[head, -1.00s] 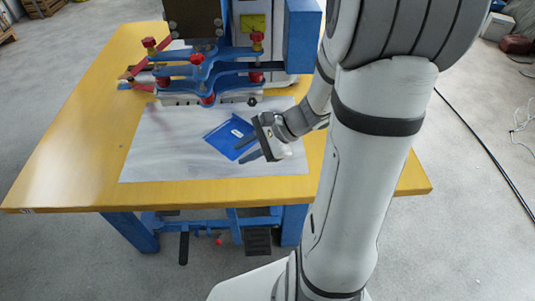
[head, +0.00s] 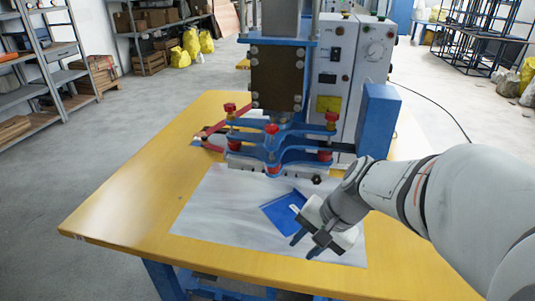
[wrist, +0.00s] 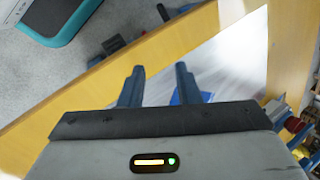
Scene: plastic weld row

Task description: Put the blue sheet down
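The blue sheet (head: 281,214) lies on the pale grey-white mat (head: 215,215) in front of the press in the head view. A small white label shows at its right edge. Part of its right side is hidden behind my gripper (head: 304,247), which is at the sheet's front right with its fingers pointing toward the front of the table. My gripper is open, with a clear, empty gap between its fingers in the wrist view (wrist: 158,78). A small piece of the blue sheet (wrist: 176,98) shows there beside the right finger, apart from any grip.
The blue welding press (head: 277,150) with red knobs stands right behind the sheet. A grey control box (head: 345,75) and a blue box (head: 378,120) stand behind and to the right. The yellow table (head: 130,205) is clear at the left.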

